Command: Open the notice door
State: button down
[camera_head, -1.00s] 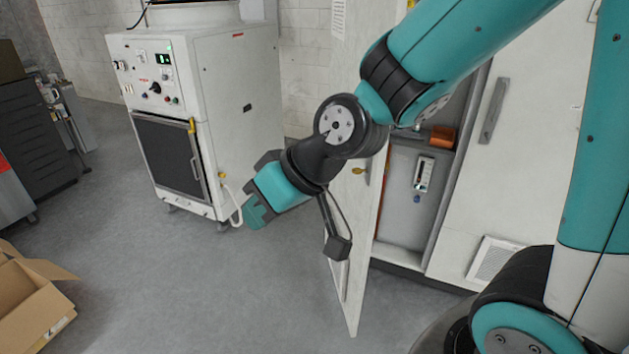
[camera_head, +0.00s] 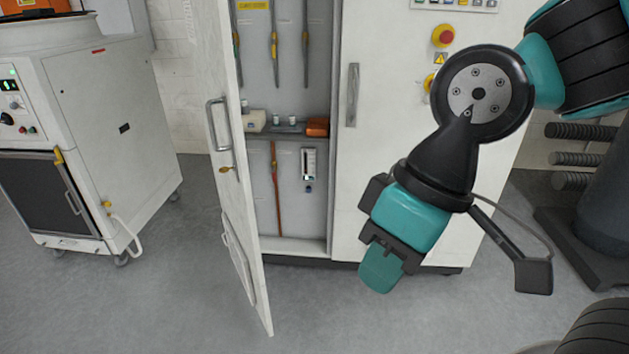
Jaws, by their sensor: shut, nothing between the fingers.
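The white cabinet door (camera_head: 240,215) stands swung open at the left of the cabinet, its edge toward me. It has a metal pull handle (camera_head: 216,126) and a small yellowish key or latch (camera_head: 229,169) below it. I cannot tell for sure whether this is the notice door. My gripper (camera_head: 381,268) is shut and empty, pointing down in front of the cabinet's right-hand door (camera_head: 375,190), well to the right of the open door and apart from it. The closed right-hand door has a long vertical handle (camera_head: 352,95).
Inside the open cabinet are an orange box (camera_head: 317,126), a gauge (camera_head: 308,164) and several hanging rods. A white machine (camera_head: 100,120) on casters stands at the left. Grey floor is free between it and the cabinet. Dark ribbed equipment (camera_head: 580,155) stands at the right.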

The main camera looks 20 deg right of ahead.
aim_at(207, 22)
jog(key=z, duration=0.15)
jog(key=i, duration=1.25)
jog(key=u, duration=0.55)
